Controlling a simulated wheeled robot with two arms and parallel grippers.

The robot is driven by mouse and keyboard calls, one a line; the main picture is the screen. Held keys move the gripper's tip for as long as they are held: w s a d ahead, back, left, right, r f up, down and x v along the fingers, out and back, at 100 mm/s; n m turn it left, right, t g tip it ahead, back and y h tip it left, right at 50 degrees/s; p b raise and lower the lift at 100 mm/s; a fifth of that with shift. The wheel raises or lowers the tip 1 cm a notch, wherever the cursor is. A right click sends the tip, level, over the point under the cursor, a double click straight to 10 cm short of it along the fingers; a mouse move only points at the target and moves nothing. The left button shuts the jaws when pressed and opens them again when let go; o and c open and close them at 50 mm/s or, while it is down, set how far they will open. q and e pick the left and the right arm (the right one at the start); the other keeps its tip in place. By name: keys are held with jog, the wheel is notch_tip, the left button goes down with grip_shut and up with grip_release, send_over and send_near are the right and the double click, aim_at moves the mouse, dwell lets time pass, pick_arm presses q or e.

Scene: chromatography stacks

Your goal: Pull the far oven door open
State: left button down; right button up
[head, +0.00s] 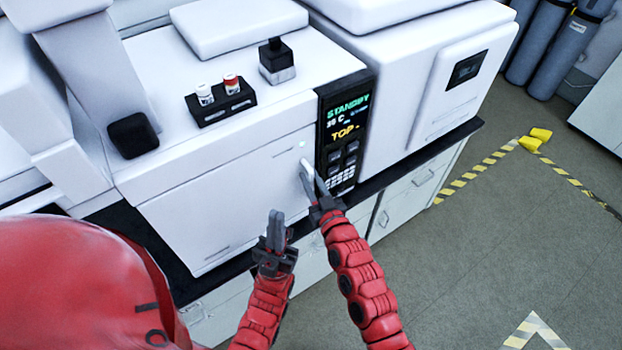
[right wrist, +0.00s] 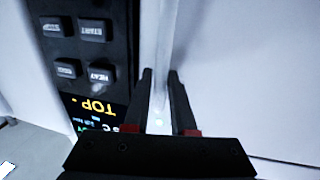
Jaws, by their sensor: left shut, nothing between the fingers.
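The oven door (head: 225,205) is the large white front panel of the white instrument, left of its dark control panel (head: 338,135), and looks closed. A pale upright handle (head: 306,172) stands at its right edge. My right gripper (head: 314,188) is at this handle. In the right wrist view the handle (right wrist: 160,50) runs between the two fingertips (right wrist: 161,78); whether they press on it cannot be told. My left gripper (head: 276,224) is shut and empty, lower and to the left, in front of the door.
A black rack (head: 222,105) with two vials and a dark-capped bottle (head: 277,62) stand on the instrument top. Cabinets (head: 400,205) with drawers are below the bench edge. Open floor (head: 480,240) with striped tape lies to the right. Yellow objects (head: 535,138) lie there.

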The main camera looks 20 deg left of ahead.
grip_shut()
dwell(1.1)
